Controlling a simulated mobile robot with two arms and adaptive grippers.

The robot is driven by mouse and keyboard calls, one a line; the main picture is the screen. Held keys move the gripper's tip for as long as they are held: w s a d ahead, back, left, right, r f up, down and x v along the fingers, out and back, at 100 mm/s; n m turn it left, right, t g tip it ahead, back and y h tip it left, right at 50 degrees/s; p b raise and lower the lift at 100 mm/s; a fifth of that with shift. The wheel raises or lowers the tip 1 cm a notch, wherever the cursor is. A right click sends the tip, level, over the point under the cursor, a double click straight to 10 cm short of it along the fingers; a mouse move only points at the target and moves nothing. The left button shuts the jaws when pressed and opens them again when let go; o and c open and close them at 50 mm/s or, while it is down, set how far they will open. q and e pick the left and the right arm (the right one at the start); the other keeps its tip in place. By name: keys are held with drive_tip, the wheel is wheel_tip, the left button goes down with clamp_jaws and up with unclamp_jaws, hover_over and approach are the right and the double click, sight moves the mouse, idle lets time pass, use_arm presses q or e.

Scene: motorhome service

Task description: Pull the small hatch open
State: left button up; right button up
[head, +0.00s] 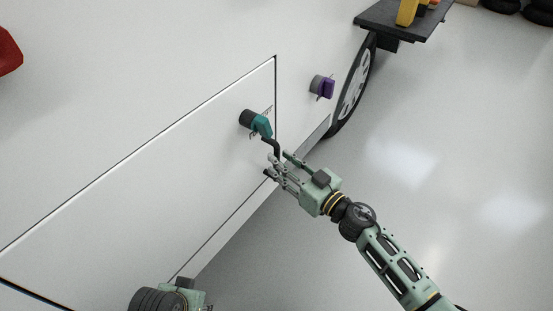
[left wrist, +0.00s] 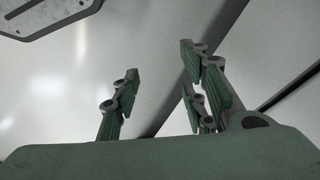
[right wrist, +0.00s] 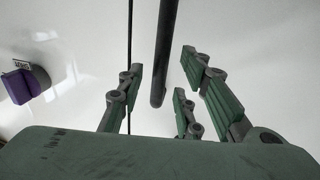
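The hatch panel (head: 190,170) is a white flap outlined by dark seams in the vehicle's white side, and it looks shut. A teal lock (head: 262,126) with a dark round base sits near its upper right corner. A black bent handle (head: 272,146) hangs from the lock. My right gripper (head: 278,164) is at the handle's lower end with its fingers apart. In the right wrist view the black handle (right wrist: 165,50) reaches between the open fingers; I cannot tell whether they touch it. My left gripper (left wrist: 160,80) is open and empty; its fingers are hidden in the head view.
A purple knob (head: 327,88) on a grey base sticks out right of the hatch. Beyond it are a wheel (head: 355,88) and a dark shelf (head: 400,22) with yellow items. A red object (head: 8,52) is at upper left. The grey floor (head: 450,150) at right is clear.

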use_arm(q)
drive_tip(key=shift+v, duration=1.05)
use_arm(e)
drive_tip(key=shift+x, duration=1.5)
use_arm(q)
drive_tip(key=shift+w, duration=0.2)
use_arm(e)
drive_tip(key=shift+c, duration=0.4)
clamp_jaws()
